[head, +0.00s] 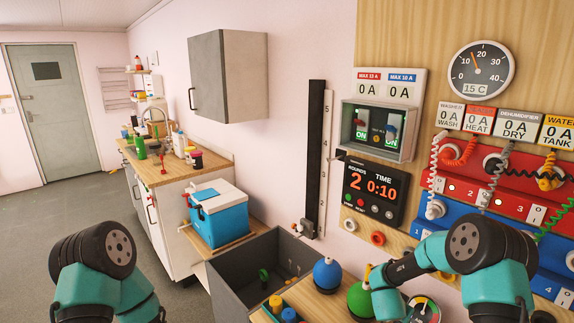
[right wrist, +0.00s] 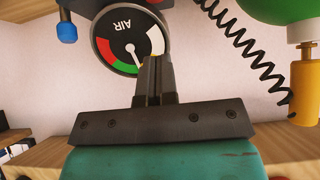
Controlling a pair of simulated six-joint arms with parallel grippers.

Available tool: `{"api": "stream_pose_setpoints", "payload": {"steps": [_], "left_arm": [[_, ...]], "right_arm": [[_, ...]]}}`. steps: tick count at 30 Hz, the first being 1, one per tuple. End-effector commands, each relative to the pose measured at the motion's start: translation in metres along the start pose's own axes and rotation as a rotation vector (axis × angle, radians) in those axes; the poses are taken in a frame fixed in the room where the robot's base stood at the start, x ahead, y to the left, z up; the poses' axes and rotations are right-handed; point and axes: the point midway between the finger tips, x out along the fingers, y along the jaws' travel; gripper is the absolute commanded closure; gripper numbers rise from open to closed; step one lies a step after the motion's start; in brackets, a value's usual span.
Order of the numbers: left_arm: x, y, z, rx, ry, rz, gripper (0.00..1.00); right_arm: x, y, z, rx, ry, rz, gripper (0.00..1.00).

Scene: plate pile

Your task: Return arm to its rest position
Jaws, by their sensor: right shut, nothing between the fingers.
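My right arm (head: 440,255) reaches in from the right in the head view, its wrist low beside the green round object (head: 358,302). The right gripper (right wrist: 154,62) shows in the right wrist view, its two dark fingers together and empty. The fingertips overlap the lower edge of the round AIR gauge (right wrist: 115,40); I cannot tell whether they touch it. My left arm (head: 95,265) is folded at the lower left of the head view; its gripper is out of view.
A grey open bin (head: 245,262) stands at the front middle, with a blue round object (head: 327,274) to its right. A blue cooler (head: 217,215) sits behind it. A panel with red and blue socket strips (head: 480,190) and coiled cords is at right. Open floor lies at left.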

Motion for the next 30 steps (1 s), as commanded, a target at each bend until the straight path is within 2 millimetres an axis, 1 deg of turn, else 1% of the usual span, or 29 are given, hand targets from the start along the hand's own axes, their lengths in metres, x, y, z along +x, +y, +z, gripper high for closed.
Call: {"api": "stream_pose_setpoints", "payload": {"steps": [1,6,12,24,30], "left_arm": [[0.000,0.000,0.000,0.000,0.000,0.000,1.00],[0.000,0.000,0.000,0.000,0.000,0.000,1.00],[0.000,0.000,0.000,0.000,0.000,0.000,1.00],[0.000,0.000,0.000,0.000,0.000,0.000,1.00],[0.000,0.000,0.000,0.000,0.000,0.000,1.00]], "right_arm": [[-0.009,0.000,0.000,0.000,0.001,-0.001,1.00],[-0.033,0.000,0.000,0.000,0.001,-0.001,1.00],[-0.048,0.000,0.001,0.000,0.000,0.000,1.00],[-0.050,0.000,0.000,0.001,0.000,0.001,1.00],[-0.041,0.000,0.001,0.001,-0.001,0.001,1.00]]}}
